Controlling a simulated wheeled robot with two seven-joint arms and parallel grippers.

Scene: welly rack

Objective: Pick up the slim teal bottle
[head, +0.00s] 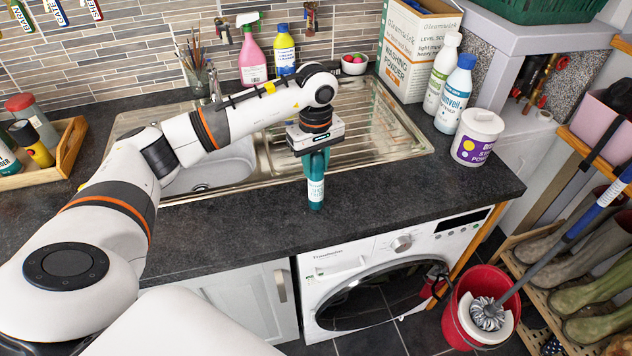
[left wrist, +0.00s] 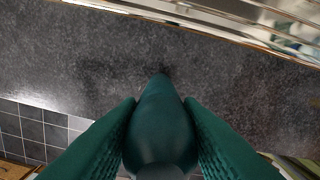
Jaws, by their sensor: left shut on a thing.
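The slim teal bottle (head: 316,190) stands upright, or nearly so, at the front of the dark worktop, just in front of the steel sink drainer. It has a pale label. My left gripper (head: 316,158) reaches down over it from above, with its teal fingers shut on the bottle's upper part. In the left wrist view the bottle (left wrist: 160,120) sits between the two ribbed fingers, which press on both sides. Whether the bottle's base touches the worktop cannot be told. My right gripper is not in view.
The steel sink and drainer (head: 400,150) lie behind the bottle. A white tub (head: 477,138), two white bottles and a washing powder box (head: 415,50) stand to the right. A pink spray bottle (head: 252,60) and a yellow bottle (head: 284,52) stand at the back. The worktop (head: 250,225) beside the bottle is clear.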

